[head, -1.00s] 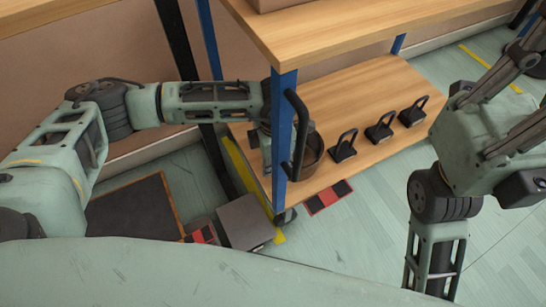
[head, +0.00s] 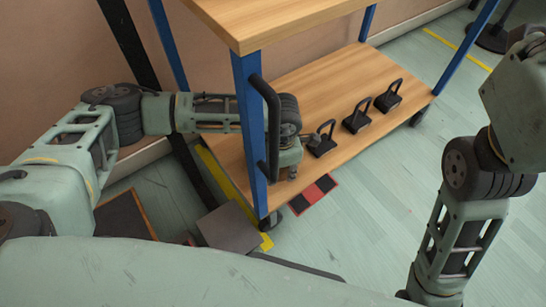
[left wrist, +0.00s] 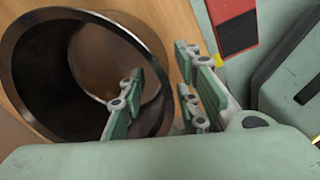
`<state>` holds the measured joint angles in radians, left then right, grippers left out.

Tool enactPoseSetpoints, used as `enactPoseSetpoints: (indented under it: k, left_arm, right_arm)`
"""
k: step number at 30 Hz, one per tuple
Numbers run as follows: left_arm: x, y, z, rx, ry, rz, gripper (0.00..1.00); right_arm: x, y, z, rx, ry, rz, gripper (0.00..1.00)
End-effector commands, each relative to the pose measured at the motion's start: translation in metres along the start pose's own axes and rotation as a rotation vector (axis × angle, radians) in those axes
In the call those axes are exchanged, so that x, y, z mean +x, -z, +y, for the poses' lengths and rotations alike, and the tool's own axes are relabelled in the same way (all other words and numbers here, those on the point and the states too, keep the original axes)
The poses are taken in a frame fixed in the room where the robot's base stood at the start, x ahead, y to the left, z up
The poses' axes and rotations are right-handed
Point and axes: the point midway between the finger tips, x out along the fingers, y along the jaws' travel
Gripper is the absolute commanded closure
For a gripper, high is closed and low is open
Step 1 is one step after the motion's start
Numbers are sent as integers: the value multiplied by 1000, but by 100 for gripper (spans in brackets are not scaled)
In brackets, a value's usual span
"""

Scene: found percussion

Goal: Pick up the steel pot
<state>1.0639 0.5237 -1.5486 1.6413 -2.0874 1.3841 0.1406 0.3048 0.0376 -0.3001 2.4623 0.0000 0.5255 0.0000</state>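The steel pot (left wrist: 40,85) shows in the left wrist view as a wide, dark, round vessel with its mouth toward the camera. Wood shows around it. My left gripper (left wrist: 160,95) is at its rim, with one finger over the pot's mouth and the other fingers outside the wall at the right. A gap shows between the fingers, so it looks open. In the head view my left gripper (head: 302,145) is low over the cart's lower shelf, behind the blue post, and I cannot make out the pot there. My right gripper is out of view.
The cart has a wooden lower shelf (head: 330,85), an upper shelf (head: 290,12) and a blue corner post (head: 250,130) with a black handle (head: 268,125) close to my left arm. Three black handled blocks (head: 357,117) stand right of the gripper. A red-and-black mat (head: 313,193) lies on the floor.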

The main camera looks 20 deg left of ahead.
Motion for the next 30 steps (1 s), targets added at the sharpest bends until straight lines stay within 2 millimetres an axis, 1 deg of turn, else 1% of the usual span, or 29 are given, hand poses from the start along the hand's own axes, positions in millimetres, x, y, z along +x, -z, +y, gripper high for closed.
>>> enactPoseSetpoints:
  k: [4, 12, 14, 15, 30]
  left_arm:
    - [-1, 0, 0, 1, 0, 0, 70]
    - [-1, 0, 0, 1, 0, 0, 94]
    - [-1, 0, 0, 1, 0, 0, 99]
    - [-1, 0, 0, 1, 0, 0, 100]
    - [-2, -1, 1, 0, -3, -2, 100]
  right_arm:
    - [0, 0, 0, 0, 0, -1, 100]
    - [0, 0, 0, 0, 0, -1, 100]
    - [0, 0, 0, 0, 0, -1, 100]
    - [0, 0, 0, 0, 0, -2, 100]
    - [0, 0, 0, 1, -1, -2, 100]
